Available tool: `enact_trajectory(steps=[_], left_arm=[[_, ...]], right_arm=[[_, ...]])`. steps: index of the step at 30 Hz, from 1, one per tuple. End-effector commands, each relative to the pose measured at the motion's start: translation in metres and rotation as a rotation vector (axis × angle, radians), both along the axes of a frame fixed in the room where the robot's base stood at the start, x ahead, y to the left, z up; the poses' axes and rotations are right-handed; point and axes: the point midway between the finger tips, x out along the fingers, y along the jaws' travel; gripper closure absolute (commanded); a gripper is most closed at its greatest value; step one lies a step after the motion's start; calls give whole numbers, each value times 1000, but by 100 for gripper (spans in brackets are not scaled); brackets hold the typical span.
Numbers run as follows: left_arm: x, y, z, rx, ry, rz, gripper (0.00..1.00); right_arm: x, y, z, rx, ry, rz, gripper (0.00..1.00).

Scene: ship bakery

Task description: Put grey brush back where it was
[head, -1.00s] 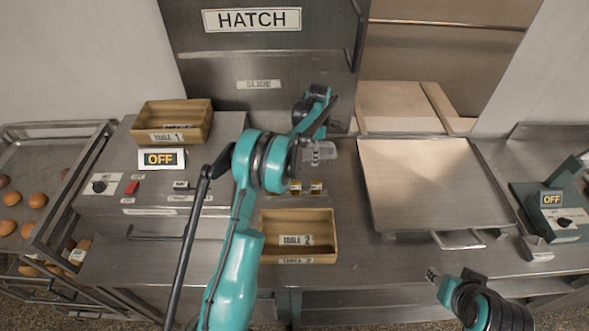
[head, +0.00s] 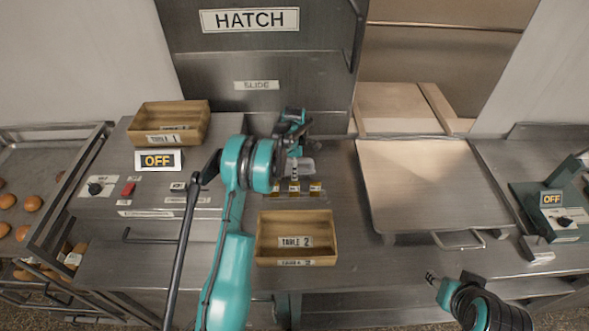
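My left gripper (head: 293,150) is over the back of the counter, partly hidden by its own arm. A pale grey piece, which looks like the grey brush (head: 304,168), hangs at its fingertips and appears to be held. The brush is just behind and above a small strip with three yellow tags (head: 294,187); I cannot tell whether it touches the strip. My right gripper (head: 431,279) is low at the front right, away from the brush; its fingers are too small to judge.
A wooden box marked TABLE 2 (head: 295,258) stands in front of the strip. Another wooden box (head: 142,121) is at the back left by an OFF sign (head: 159,160). A large metal tray (head: 430,190) lies to the right. A bun rack (head: 50,232) is far left.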

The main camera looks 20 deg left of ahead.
Motion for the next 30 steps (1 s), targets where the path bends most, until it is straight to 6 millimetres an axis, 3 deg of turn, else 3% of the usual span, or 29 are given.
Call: enact_trajectory(steps=[3,4,6,19,30], left_arm=[[0,0,-4,0,0,0,82],[0,0,-4,0,0,0,48],[0,0,-3,0,0,0,30],[0,0,5,0,0,0,30],[0,0,82,0,0,0,30]], right_arm=[[0,0,-4,0,0,0,60],[0,0,-4,0,0,0,60],[0,0,-3,0,0,0,60],[0,0,2,0,0,0,60],[0,0,11,0,0,0,60]])
